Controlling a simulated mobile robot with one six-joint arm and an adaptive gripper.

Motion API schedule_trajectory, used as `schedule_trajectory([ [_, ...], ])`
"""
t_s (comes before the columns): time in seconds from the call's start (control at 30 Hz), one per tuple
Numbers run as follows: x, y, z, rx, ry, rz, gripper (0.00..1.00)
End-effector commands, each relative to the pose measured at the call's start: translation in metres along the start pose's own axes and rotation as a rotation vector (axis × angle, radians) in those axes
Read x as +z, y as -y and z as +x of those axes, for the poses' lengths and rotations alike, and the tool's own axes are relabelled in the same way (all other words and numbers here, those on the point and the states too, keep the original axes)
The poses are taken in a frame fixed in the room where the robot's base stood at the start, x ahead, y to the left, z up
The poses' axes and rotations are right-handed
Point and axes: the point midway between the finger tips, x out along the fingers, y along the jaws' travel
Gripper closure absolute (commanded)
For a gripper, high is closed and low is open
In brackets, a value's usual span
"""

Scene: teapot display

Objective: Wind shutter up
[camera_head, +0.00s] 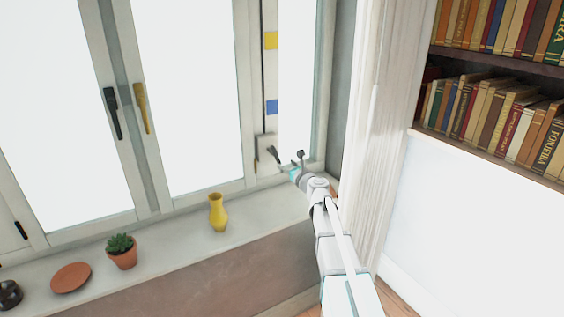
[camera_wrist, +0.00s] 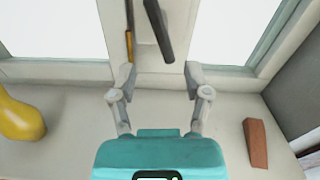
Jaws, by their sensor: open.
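A pale box (camera_head: 264,146) with a dark lever-like handle (camera_head: 273,155) is mounted low on the post at the window's right side. In the wrist view the dark handle (camera_wrist: 157,28) slants across the pale post, beside a thin yellow handle (camera_wrist: 129,32). My gripper (camera_head: 289,161) is close to the dark handle, to its right in the head view. In the wrist view my gripper (camera_wrist: 159,82) is open and empty, its fingers apart, with the handle ahead between them, not held. I cannot make out the shutter itself; the panes are bright white.
On the sill (camera_head: 170,250) stand a yellow vase (camera_head: 218,214), a potted succulent (camera_head: 121,252) and a terracotta dish (camera_head: 71,277). A reddish-brown wedge (camera_wrist: 256,145) lies right of my gripper. A curtain (camera_head: 375,110) and bookshelves (camera_head: 495,75) are at the right.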

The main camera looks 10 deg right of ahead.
Motion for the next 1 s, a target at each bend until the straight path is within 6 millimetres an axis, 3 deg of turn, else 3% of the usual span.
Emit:
schedule_trajectory([
  [0.2,0.000,-0.001,-0.015,0.000,0.000,0.000,0.38],
  [0.67,0.000,0.000,-0.018,0.000,0.000,-0.011,0.38],
  [1.0,0.003,0.000,-0.050,-0.002,0.000,-0.216,0.38],
])
